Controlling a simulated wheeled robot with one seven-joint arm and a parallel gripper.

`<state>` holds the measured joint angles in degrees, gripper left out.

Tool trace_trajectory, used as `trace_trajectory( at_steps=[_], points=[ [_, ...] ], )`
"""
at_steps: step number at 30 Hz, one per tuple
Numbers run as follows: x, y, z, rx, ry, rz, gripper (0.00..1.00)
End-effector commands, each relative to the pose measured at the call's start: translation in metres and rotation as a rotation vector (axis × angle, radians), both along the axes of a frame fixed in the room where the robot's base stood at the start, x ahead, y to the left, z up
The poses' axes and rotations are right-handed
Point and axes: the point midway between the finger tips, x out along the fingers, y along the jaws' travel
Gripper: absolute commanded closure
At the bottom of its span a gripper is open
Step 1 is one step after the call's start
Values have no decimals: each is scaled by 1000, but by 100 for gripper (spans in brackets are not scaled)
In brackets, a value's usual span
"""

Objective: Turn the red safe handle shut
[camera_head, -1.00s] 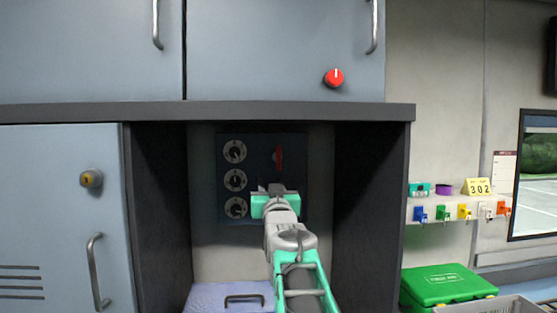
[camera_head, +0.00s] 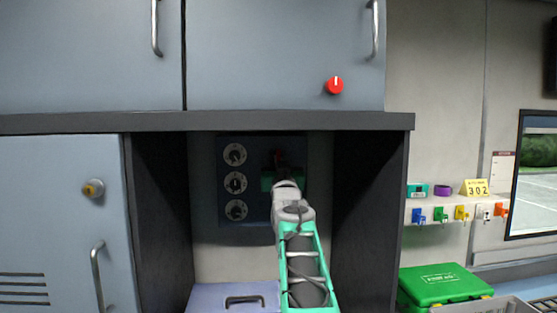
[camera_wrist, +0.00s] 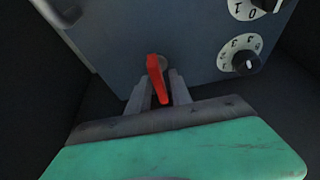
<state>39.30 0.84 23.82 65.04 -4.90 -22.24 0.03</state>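The red safe handle (camera_wrist: 157,80) stands out from a blue-grey safe front (camera_wrist: 120,35) in the wrist view. My gripper (camera_wrist: 160,90) has its two grey fingers close on either side of the handle, with only a narrow gap between them, and appears shut on it. In the head view, my gripper (camera_head: 280,180) is at the right part of the dark safe front (camera_head: 228,145) inside the recess.
Several round dials (camera_head: 235,182) run down the safe front left of my gripper. Dark recess walls (camera_head: 365,210) stand on both sides, under a shelf edge (camera_head: 280,121). A lilac case (camera_head: 212,298) lies below. A red knob (camera_head: 335,85) is on the upper cabinet.

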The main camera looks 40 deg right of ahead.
Motion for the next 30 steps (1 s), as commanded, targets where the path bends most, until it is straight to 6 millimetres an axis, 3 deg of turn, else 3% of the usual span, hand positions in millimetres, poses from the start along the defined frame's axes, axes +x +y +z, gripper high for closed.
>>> trace_trajectory(
  at_steps=[9,30],
  points=[
    [0,0,0,1,1,0,100],
    [0,-1,-3,-40,30,-1,100]
  ],
)
